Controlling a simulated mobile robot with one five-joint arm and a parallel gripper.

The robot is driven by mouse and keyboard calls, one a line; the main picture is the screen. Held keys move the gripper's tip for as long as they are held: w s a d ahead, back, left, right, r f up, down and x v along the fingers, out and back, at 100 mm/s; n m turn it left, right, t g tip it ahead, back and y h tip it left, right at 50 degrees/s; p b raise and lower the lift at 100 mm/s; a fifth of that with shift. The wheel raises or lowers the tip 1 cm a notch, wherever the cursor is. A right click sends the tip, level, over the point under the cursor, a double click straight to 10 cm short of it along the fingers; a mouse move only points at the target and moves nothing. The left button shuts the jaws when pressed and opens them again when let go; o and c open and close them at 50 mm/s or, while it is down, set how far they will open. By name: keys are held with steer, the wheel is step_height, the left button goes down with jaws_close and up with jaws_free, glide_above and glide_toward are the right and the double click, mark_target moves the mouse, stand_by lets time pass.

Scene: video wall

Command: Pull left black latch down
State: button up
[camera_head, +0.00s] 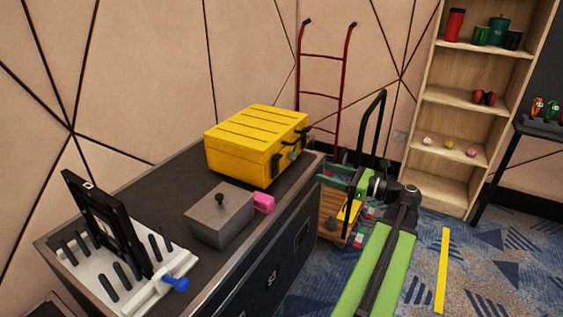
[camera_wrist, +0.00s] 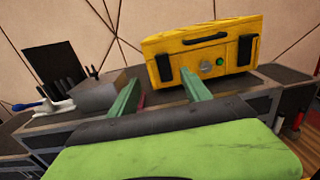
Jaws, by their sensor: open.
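A closed yellow case (camera_head: 232,152) stands on the dark top of a cabinet (camera_head: 170,167). In the wrist view, the case (camera_wrist: 188,84) shows its front, with the left black latch (camera_wrist: 164,68) and the right black latch (camera_wrist: 245,50) both upright. The left latch also shows in the head view (camera_head: 276,165). A black handle (camera_wrist: 205,39) is near the top edge. My gripper (camera_head: 326,180) is open and empty, in front of and apart from the case. In the wrist view, its green fingers (camera_wrist: 160,78) spread either side of the left latch's line.
A grey box (camera_head: 222,216) with a black knob and a pink block (camera_head: 264,202) sit left of the case. A white rack (camera_head: 150,285) is farther left. A red hand truck (camera_head: 321,92) and shelf (camera_head: 470,150) stand behind.

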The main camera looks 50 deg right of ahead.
glide_toward(277, 167)
steer(key=w+a+r, duration=0.3)
steer(key=w+r, duration=0.2)
steer(key=w, duration=0.2)
steer(key=shift+s+f, duration=0.1)
steer(key=shift+s, duration=0.1)
steer(key=shift+c, duration=0.3)
jaws_close()
stand_by(0.6)
